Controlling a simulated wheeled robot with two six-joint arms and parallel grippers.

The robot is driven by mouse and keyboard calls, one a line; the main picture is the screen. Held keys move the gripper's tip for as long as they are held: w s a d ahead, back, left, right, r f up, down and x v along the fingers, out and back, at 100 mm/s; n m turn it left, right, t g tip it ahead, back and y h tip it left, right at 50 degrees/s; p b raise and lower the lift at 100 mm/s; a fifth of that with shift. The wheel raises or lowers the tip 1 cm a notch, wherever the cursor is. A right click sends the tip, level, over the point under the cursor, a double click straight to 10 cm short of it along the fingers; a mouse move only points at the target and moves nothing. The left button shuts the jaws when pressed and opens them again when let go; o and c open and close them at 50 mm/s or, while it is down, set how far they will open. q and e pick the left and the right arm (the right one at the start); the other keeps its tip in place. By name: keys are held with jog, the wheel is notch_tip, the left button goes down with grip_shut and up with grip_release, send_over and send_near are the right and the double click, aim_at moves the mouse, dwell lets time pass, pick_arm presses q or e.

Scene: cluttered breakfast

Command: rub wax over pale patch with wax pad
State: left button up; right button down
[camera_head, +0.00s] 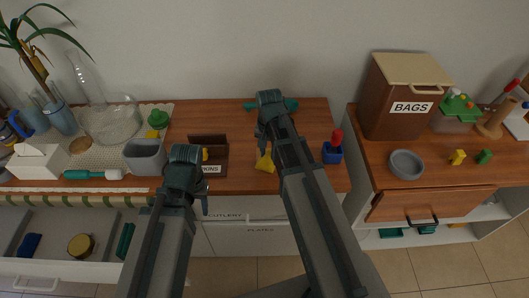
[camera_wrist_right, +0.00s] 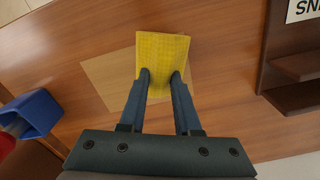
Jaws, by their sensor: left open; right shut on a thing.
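The yellow wax pad (camera_wrist_right: 162,55) is gripped between the two fingers of my right gripper (camera_wrist_right: 160,80). It also shows in the head view (camera_head: 265,162), below that gripper (camera_head: 262,140). The pale patch (camera_wrist_right: 108,80) is a lighter area on the brown wooden top in the right wrist view. The pad overlaps part of it; I cannot tell whether the pad touches the wood. The patch is not clear in the head view. My left gripper (camera_head: 204,203) is open, in front of the counter's front edge, and its fingers are hard to make out.
A blue holder (camera_head: 332,152) with a red top stands right of the pad. A brown labelled box (camera_head: 215,142) stands left of it. A teal object (camera_head: 290,104) lies behind, partly hidden by my right arm. Bare wood (camera_head: 308,120) shows behind the blue holder.

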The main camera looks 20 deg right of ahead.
jog(key=shift+s+d+f, duration=0.1)
jog(key=shift+s+d, duration=0.15)
jog(key=shift+d, duration=0.65)
jog(key=shift+s+d, duration=0.25)
jog(key=shift+d, duration=0.6)
jog(key=shift+s+d, duration=0.3)
jog(key=shift+d, duration=0.6)
jog(key=shift+s+d, duration=0.25)
jog(key=shift+d, duration=0.6)
jog(key=shift+d, duration=0.1)
jog(key=shift+s+d, duration=0.25)
jog(key=shift+d, duration=0.6)
jog(key=shift+s+d, duration=0.25)
jog(key=shift+d, duration=0.6)
jog(key=shift+a, duration=0.2)
jog(key=shift+w+a, duration=0.3)
jog(key=shift+a, duration=0.55)
jog(key=shift+w+a, duration=0.25)
jog(key=shift+a, duration=0.6)
